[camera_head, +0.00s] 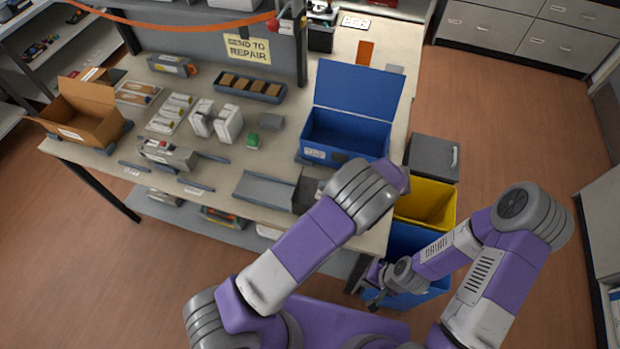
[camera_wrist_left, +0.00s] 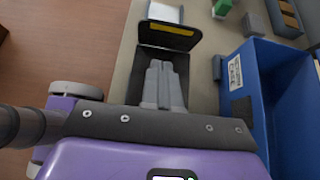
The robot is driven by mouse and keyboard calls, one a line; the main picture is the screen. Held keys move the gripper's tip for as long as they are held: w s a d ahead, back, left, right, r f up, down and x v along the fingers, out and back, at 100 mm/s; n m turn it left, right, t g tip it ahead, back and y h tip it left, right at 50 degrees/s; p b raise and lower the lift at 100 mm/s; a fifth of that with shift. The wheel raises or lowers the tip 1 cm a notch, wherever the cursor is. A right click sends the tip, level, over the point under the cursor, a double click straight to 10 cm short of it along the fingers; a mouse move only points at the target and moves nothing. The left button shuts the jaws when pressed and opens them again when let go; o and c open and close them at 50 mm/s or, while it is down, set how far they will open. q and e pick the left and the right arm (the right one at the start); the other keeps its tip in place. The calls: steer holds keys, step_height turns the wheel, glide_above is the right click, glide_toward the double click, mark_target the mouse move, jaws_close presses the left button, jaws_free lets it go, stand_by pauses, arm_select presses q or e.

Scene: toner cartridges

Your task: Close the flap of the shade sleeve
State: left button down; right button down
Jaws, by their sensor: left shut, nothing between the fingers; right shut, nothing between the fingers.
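A dark shade sleeve (camera_wrist_left: 182,63) lies on the workbench, seen in the left wrist view. Its dark flap with a yellow strip (camera_wrist_left: 170,28) appears raised at the far end of the sleeve. In the head view only a dark part of the sleeve (camera_head: 309,192) shows beside my left wrist. My left gripper (camera_wrist_left: 160,66) is shut and empty, over the sleeve with its fingertips near the flap's lower edge; contact cannot be told. The head view hides its fingers behind the arm. My right gripper (camera_head: 374,303) is shut and empty, low beside the blue bin.
An open blue box (camera_head: 345,133) stands close to the sleeve; its side also shows in the wrist view (camera_wrist_left: 262,110). A grey tray (camera_head: 262,190) lies left of the sleeve. Yellow (camera_head: 428,200) and blue bins stand off the bench's right end. Several cartridges occupy the bench.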

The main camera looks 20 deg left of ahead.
arm_select(q)
steer(key=shift+w+a+f+p, duration=0.1)
steer(key=shift+a+p, duration=0.15)
steer(key=shift+a, duration=1.1)
steer(key=shift+w+a+p, duration=0.1)
steer(key=shift+a+p, duration=0.1)
steer(key=shift+a, duration=1.15)
